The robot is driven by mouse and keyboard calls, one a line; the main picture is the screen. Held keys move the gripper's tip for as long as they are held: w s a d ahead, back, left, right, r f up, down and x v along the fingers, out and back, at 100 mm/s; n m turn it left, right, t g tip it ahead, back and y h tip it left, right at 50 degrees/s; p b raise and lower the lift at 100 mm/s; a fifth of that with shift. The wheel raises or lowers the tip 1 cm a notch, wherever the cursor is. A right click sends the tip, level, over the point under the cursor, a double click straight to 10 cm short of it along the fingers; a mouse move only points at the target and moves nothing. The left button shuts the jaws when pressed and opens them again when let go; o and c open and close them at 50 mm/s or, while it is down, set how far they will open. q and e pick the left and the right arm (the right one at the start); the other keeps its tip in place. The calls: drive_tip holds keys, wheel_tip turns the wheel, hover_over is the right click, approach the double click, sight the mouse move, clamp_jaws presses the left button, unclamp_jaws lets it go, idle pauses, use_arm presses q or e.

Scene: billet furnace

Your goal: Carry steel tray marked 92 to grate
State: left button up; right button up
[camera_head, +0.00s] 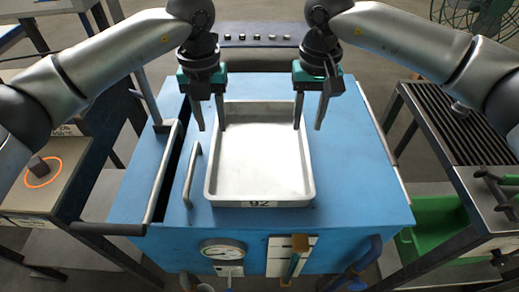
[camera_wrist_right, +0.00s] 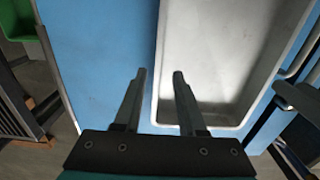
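The steel tray marked 92 (camera_head: 260,165) is a shallow, empty pale metal pan lying flat on the blue furnace top. Its number is on the near wall. The tray also shows in the right wrist view (camera_wrist_right: 215,60). My left gripper (camera_head: 211,129) is open, pointing down, with its fingers on either side of the tray's left rim. My right gripper (camera_head: 308,128) is open in the same way at the right rim; the right wrist view shows the rim line between its fingertips (camera_wrist_right: 159,73). Contact cannot be told. The grate (camera_head: 455,135) is a dark slatted top on the right-hand stand.
The blue furnace (camera_head: 350,180) has a handle bar (camera_head: 193,172) left of the tray and a gauge (camera_head: 222,249) in front. A bench with a glowing orange ring (camera_head: 44,172) is at left. A green bin (camera_head: 437,228) sits low beside the grate stand. Open floor separates furnace and stand.

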sight(216, 143)
use_arm(q)
wheel_tip(216, 143, down, 7)
use_arm(e)
wheel_tip(216, 143, down, 7)
use_arm(q)
clamp_jaws()
use_arm(e)
clamp_jaws()
use_arm(q)
drive_tip(key=shift+r, duration=0.1)
use_arm(e)
drive_tip(key=shift+r, duration=0.1)
idle(0.9)
